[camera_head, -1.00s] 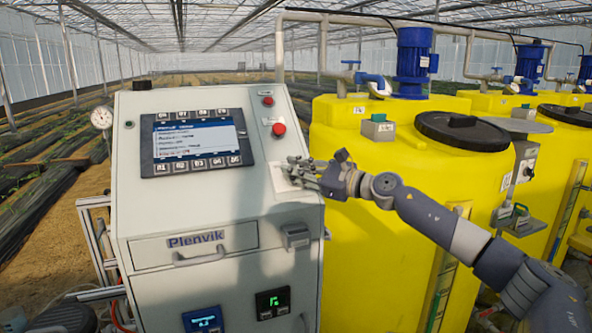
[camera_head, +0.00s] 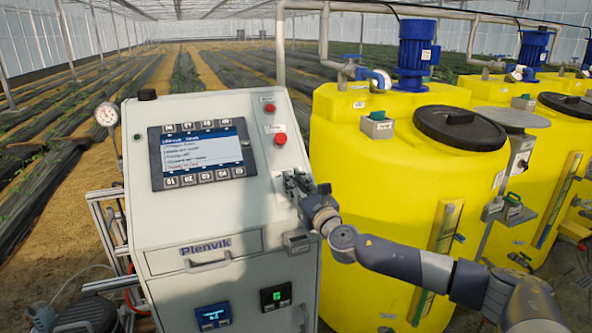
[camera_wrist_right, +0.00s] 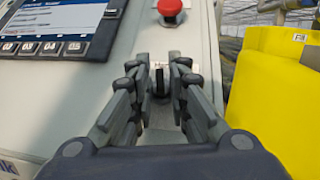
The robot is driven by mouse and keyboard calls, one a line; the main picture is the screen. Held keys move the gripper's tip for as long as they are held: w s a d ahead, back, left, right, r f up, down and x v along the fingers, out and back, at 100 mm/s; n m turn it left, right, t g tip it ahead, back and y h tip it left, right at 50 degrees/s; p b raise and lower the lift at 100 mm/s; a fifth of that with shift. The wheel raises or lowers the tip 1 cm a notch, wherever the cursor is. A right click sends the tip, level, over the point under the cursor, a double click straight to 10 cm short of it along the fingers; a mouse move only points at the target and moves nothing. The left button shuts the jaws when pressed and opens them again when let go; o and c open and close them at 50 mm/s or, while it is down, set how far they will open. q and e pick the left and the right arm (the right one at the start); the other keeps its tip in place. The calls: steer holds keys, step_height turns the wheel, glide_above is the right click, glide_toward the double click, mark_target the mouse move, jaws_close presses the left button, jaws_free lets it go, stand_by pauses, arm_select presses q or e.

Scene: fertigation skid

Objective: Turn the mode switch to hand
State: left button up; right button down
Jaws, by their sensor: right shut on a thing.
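The mode switch (camera_wrist_right: 160,84) is a small black knob on a light plate, seen between my fingertips in the right wrist view. My right gripper (camera_wrist_right: 160,77) is shut on it, one finger on each side. In the head view my right gripper (camera_head: 293,183) is at the right part of the panel face, below the red button, and covers the switch. The knob looks roughly upright in the wrist view; its labels cannot be read. My left gripper is not in view.
The grey cabinet (camera_head: 150,235) has a display (camera_head: 202,153), a red mushroom button (camera_head: 280,138) that also shows in the right wrist view (camera_wrist_right: 170,10), and a drawer handle (camera_head: 208,262). A yellow tank (camera_head: 365,190) stands close at the right.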

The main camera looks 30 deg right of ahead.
steer(key=shift+a+r+m+h+p, duration=0.15)
steer(key=shift+m+h+p, duration=0.35)
steer(key=shift+m+h, duration=0.7)
steer(key=c, duration=1.7)
jaws_free()
steer(key=shift+w, duration=0.2)
steer(key=shift+f, duration=0.2)
steer(key=v, duration=1.2)
steer(key=shift+r, duration=0.15)
